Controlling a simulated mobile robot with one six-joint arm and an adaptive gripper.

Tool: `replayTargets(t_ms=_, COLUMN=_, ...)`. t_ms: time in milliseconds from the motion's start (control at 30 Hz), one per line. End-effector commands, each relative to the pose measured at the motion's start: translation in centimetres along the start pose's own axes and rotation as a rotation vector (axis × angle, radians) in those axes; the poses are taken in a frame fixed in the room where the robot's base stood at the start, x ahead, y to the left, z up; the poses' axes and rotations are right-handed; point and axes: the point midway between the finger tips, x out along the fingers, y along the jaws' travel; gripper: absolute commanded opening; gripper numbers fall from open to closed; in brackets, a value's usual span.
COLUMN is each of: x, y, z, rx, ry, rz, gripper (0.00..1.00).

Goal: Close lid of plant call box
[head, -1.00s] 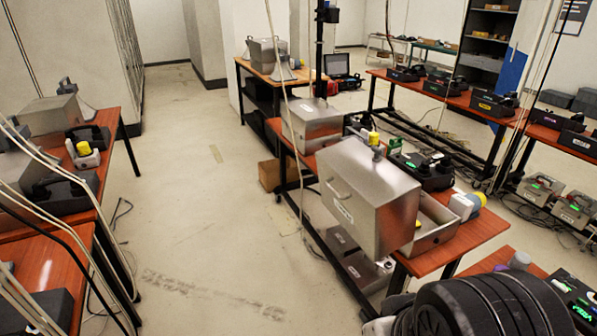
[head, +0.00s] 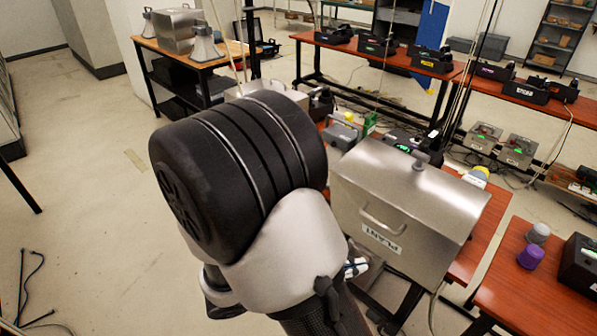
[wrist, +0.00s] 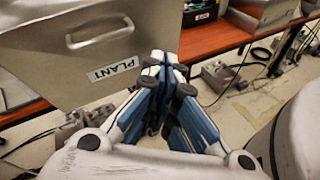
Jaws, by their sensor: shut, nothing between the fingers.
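The plant call box is a brushed metal box; its big lid (head: 395,205) has a front handle (head: 382,222) and a PLANT label (head: 381,238). In the wrist view the lid (wrist: 105,60) fills the upper left, with its handle (wrist: 100,33) and label (wrist: 110,70). The box's base and any gap under the lid are hidden, so I cannot tell how far the lid stands open. My gripper (wrist: 169,68) is shut and empty, just right of the label in the wrist view. In the head view my gripper (head: 356,267) shows partly, low in front of the lid; contact is unclear.
Cables hang around the tables.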

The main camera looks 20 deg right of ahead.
Motion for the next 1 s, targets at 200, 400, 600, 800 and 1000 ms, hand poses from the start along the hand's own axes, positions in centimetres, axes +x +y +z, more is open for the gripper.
replayTargets(t_ms=200, x=-0.8, y=2.9, z=-6.3, rx=-0.262, ry=-0.145, rz=0.312, gripper=0.00)
replayTargets(t_ms=400, x=-1.5, y=3.8, z=-9.2, rx=-0.356, ry=-0.186, rz=0.443, gripper=0.00)
replayTargets(t_ms=600, x=0.0, y=4.5, z=-9.4, rx=-0.364, ry=-0.189, rz=0.453, gripper=0.00)
replayTargets(t_ms=800, x=3.6, y=6.2, z=-9.0, rx=-0.362, ry=-0.190, rz=0.448, gripper=0.00)
replayTargets(t_ms=1000, x=7.2, y=8.1, z=-8.6, rx=-0.361, ry=-0.189, rz=0.448, gripper=0.00)
